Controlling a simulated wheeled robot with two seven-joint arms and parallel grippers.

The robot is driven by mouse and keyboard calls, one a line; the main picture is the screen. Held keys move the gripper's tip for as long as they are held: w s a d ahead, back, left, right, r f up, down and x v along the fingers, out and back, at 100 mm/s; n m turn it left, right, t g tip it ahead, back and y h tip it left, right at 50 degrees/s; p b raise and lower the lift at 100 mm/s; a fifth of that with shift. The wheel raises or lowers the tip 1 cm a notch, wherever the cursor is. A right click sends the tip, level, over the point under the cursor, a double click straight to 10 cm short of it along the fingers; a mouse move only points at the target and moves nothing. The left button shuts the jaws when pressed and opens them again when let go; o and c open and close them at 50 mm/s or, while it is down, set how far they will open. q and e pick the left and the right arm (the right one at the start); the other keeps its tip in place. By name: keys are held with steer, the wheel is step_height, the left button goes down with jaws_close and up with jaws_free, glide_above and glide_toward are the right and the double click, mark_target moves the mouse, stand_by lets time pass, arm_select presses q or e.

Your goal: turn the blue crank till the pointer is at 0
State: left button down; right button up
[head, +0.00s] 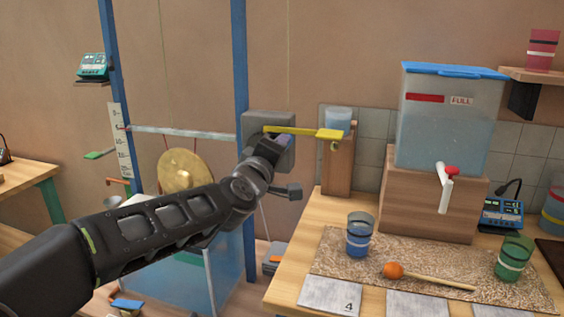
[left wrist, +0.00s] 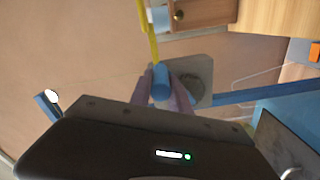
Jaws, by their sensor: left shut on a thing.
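The blue crank handle (left wrist: 160,83) is between the two fingers of my left gripper (left wrist: 164,92) in the left wrist view, and the fingers are shut on it. In the head view my left gripper (head: 275,146) is in front of a grey box (head: 283,122) on a blue post; the arm and fingers hide most of the crank. A white scale (head: 118,140) with small marks stands at the left, by the end of a pale horizontal bar (head: 190,134). The pointer's reading is too small to tell. My right gripper is not in view.
A yellow bar (head: 300,131) reaches right from the grey box towards a cup on a wooden stand (head: 336,168). A gong (head: 186,170) hangs below the pale bar. The table at right holds a water tank (head: 445,125), cups and a mallet (head: 430,278).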

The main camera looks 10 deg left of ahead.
arm_select(q)
steer(key=a+r+n+b, duration=0.2)
steer(key=a+r+n, duration=0.3)
steer(key=a+n, duration=0.3)
steer(key=shift+w+a+n, duration=0.2)
steer(key=shift+a+n, duration=0.15)
steer(key=shift+n, duration=1.55)
steer(key=c, duration=1.4)
jaws_free()
steer(key=shift+f, duration=0.15)
steer(key=shift+o, duration=0.8)
steer(key=shift+d+f, duration=0.1)
